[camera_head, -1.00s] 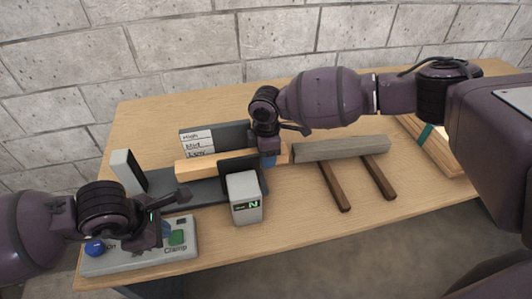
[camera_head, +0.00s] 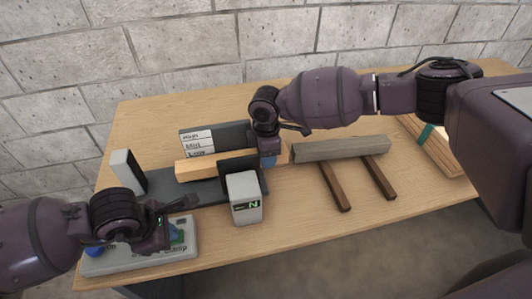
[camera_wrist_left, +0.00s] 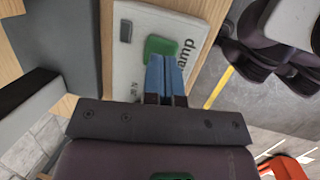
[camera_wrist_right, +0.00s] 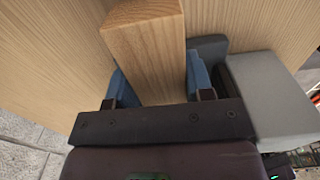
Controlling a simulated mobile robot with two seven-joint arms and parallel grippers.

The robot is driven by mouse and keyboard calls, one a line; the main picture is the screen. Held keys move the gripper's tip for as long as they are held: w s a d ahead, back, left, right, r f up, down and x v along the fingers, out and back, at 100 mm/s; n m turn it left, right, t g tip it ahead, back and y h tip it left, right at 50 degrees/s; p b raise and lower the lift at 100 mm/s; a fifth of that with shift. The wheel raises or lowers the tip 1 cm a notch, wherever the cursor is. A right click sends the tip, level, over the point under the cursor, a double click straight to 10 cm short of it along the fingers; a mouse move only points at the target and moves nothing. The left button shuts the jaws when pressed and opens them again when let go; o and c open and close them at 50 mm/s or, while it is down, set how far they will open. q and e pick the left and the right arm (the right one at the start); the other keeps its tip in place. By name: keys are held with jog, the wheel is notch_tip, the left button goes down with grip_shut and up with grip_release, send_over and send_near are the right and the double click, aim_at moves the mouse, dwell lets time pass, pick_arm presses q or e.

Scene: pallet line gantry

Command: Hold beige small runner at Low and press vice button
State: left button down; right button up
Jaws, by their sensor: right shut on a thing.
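The beige small runner (camera_head: 203,166) lies across the dark vice, level with about the Low line of the label board (camera_head: 197,145). My right gripper (camera_head: 269,160) is shut on the runner's right part; in the right wrist view its blue fingers (camera_wrist_right: 158,85) flank the runner (camera_wrist_right: 147,48). The green Clamp button (camera_wrist_left: 160,47) sits on the grey panel (camera_wrist_left: 126,75). My left gripper (camera_wrist_left: 165,77) is shut and empty, its fingertips over the button's edge. I cannot tell whether they touch it. In the head view the left gripper (camera_head: 170,232) partly hides the button.
A grey block with an N display (camera_head: 244,197) stands at the vice's front. Another grey block (camera_head: 128,172) stands at its left end. A grey beam (camera_head: 340,148) rests on two dark strips to the right. Light wood pieces (camera_head: 432,147) lie farther right.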

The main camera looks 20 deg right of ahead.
pick_arm(q)
jog(key=shift+w+d+f, duration=0.1)
jog(key=shift+f, duration=0.3)
jog(key=shift+r, duration=0.15)
jog(key=shift+w+r, duration=0.1)
jog(key=shift+r, duration=0.65)
pick_arm(e)
jog(key=shift+w, duration=0.1)
pick_arm(q)
jog(key=shift+r, duration=2.6)
pick_arm(e)
jog(key=shift+s+a+f, duration=0.1)
jog(key=shift+s, duration=0.15)
jog(key=shift+f, duration=0.1)
jog(key=o, duration=1.1)
jog(key=shift+o, duration=0.2)
jog(key=shift+r, duration=0.2)
